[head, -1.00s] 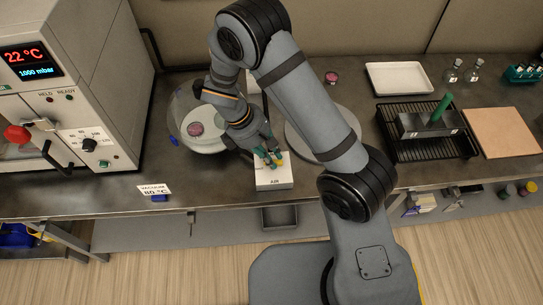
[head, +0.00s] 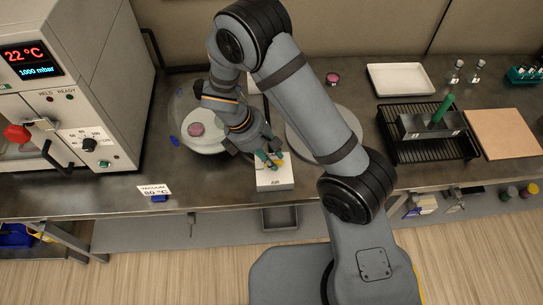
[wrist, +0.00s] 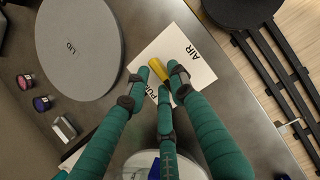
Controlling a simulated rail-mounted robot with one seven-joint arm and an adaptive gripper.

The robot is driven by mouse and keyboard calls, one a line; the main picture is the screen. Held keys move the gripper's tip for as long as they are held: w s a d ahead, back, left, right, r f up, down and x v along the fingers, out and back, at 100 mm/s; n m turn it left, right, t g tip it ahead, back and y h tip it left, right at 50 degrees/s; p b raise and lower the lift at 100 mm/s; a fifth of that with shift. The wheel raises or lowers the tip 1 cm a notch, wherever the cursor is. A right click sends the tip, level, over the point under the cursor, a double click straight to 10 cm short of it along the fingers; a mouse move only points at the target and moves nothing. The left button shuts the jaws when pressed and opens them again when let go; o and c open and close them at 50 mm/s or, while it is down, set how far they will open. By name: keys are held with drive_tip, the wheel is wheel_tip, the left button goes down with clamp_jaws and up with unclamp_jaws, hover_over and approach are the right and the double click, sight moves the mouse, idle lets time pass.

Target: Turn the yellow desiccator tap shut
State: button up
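The yellow tap (wrist: 181,76) is a short lever on a white block (head: 274,182) marked AIR at the bench front. My gripper (wrist: 160,80) has three teal fingers, spread apart just over the block. The lever runs beside and partly behind the right fingertip; I cannot tell whether they touch. In the head view my gripper (head: 268,158) hides part of the tap. The glass desiccator (head: 180,112) stands left of the block.
A round grey lid (wrist: 80,42) lies on the bench beyond the block. An oven (head: 65,90) stands at the left. A black rack (head: 428,140), a white tray (head: 400,78) and a tan board (head: 502,133) are at the right. A vacuum sign (head: 154,190) is at the front edge.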

drive_tip(key=shift+o, duration=1.3)
drive_tip(key=v, duration=1.2)
drive_tip(key=x, duration=1.2)
